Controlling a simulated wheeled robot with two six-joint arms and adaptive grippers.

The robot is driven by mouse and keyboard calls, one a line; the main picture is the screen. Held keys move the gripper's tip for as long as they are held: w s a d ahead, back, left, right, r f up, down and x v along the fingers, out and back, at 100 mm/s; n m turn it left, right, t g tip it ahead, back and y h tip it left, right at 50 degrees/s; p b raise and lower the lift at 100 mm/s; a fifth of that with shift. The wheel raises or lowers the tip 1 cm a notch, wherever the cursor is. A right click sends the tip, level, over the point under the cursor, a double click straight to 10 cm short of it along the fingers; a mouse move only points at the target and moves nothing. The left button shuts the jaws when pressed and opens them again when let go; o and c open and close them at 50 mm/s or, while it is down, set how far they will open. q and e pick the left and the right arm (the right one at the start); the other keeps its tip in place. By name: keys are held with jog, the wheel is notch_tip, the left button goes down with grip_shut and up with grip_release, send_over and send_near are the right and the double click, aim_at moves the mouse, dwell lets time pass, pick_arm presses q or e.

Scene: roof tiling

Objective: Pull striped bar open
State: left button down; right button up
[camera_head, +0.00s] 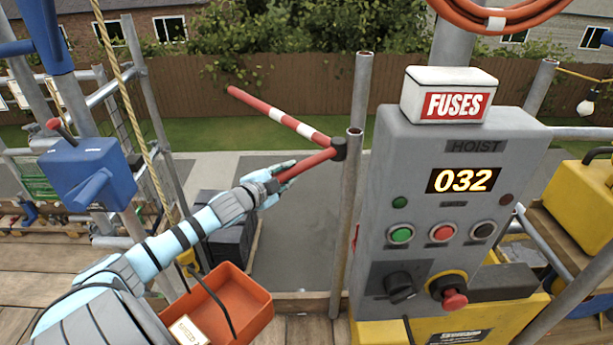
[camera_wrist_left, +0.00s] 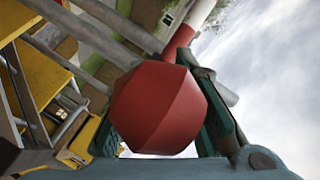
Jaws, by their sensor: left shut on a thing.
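The red-and-white striped bar (camera_head: 277,115) slants from the upper left down to a dark bracket (camera_head: 339,149) on an upright grey pole. A red arm (camera_head: 310,162) runs from that bracket down and left to my left gripper (camera_head: 283,177). My left gripper is shut on the end of this red arm, out over the pavement. In the left wrist view a red faceted knob (camera_wrist_left: 158,108) sits between the two dark green fingers, with a red and white length behind it. My right gripper is not in view.
A grey hoist control box (camera_head: 444,220) with a FUSES box (camera_head: 449,95) on top stands right of the pole. An orange tray (camera_head: 232,300) lies below my left arm. A rope (camera_head: 137,115) and a blue box (camera_head: 85,172) are to the left.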

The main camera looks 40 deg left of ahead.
pick_arm(q)
jog(key=shift+a, duration=0.25)
jog(key=c, duration=1.3)
grip_release()
jog(key=shift+c, duration=0.2)
